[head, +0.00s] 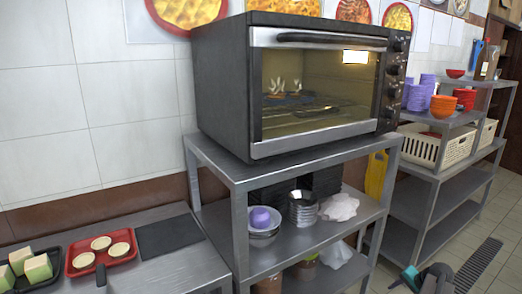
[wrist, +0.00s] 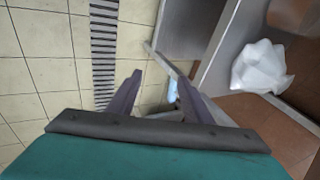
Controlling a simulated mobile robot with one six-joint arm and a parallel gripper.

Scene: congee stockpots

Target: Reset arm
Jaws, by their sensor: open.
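My gripper (wrist: 160,82) shows in the wrist view with its two dark fingers spread apart and nothing between them. It points down toward the tiled floor beside a metal shelf. In the head view part of my gripper (head: 420,277) shows at the bottom right edge, in front of the shelving and above the floor.
A toaster oven (head: 222,85) stands on a steel shelf unit (head: 215,165) with bowls and a white cloth (head: 340,206) below. A red tray (head: 82,262) sits on a counter at left. Another rack (head: 425,205) stands at right. A floor drain (head: 478,264) lies in open floor.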

